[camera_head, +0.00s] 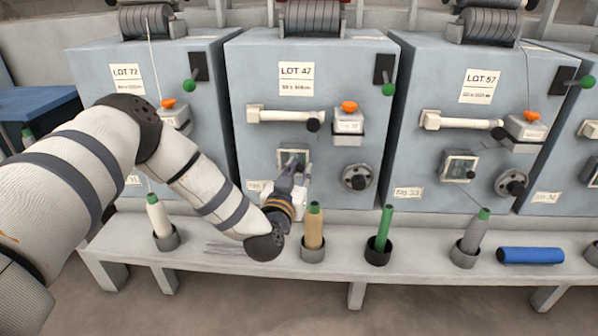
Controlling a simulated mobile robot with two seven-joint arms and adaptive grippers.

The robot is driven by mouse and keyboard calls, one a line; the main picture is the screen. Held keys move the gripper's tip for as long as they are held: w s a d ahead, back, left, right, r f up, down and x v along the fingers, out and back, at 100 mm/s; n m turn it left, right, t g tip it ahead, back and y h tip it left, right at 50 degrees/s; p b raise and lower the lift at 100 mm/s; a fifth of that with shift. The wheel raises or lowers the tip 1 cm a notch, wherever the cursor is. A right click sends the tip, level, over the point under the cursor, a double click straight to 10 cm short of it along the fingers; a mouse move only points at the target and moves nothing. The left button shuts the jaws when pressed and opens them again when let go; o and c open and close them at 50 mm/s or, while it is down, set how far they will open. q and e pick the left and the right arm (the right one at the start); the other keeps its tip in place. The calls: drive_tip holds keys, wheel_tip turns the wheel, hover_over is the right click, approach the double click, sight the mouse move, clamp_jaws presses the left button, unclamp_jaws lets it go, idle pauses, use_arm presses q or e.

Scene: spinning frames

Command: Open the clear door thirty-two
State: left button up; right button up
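The clear door (291,153) is a small square window in a pale frame on the machine with the LOT 47 card. The number plate (255,185) below it is partly hidden by my gripper, so I cannot read its full number. My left gripper (294,171) is in front of the door's lower part, its dark fingers pointing up at it and covering some of it. I cannot tell whether the fingers touch the door or how far apart they are. The door looks closed. My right gripper is not in view.
The same machine has a pale horizontal bar (284,116), an orange-topped box (348,123) and a round knob (358,177). On the ledge (340,265) stand a tan bobbin (314,229) and a green spindle (383,229), close to my wrist. A blue roll (530,255) lies at right.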

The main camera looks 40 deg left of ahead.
use_arm(q)
clamp_jaws()
drive_tip(key=shift+s, duration=0.1)
